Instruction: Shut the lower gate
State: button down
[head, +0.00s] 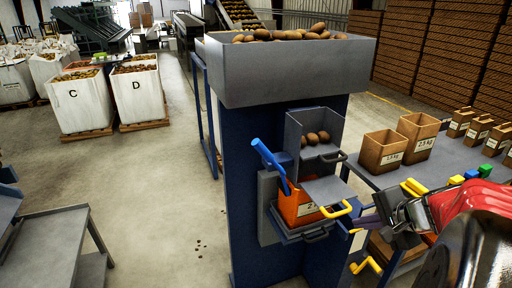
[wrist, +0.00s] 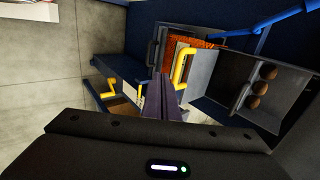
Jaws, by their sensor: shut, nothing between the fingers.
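The lower gate (head: 326,189) is a flat grey plate with a yellow handle (head: 338,211) at its front edge. In the head view it sticks out from the grey chute (head: 297,133), above the orange box (head: 296,208). The yellow handle also shows in the wrist view (wrist: 181,68), just right of my fingertips. My gripper (head: 358,225) is shut and empty, with its dark fingers close to the handle on its right side. I cannot tell whether they touch it. In the wrist view the fingers (wrist: 164,80) point toward the orange box (wrist: 178,46).
A black handle (head: 334,157) sits higher on the chute, near several potatoes (head: 315,138). Another black handle (head: 317,235) is below the box. A blue lever (head: 270,163) stands at the left. A table with paper bags (head: 382,150) is at the right.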

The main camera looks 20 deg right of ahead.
jog(key=shift+w+a+f, duration=0.1)
jog(key=shift+w+f, duration=0.15)
jog(key=shift+w, duration=0.5)
jog(key=shift+w+d+f, duration=0.1)
jog(key=shift+w+f, duration=0.15)
jog(key=shift+w, duration=0.5)
jog(key=shift+w+a+f, duration=0.1)
jog(key=shift+w+f, duration=0.15)
jog(key=shift+w, duration=0.5)
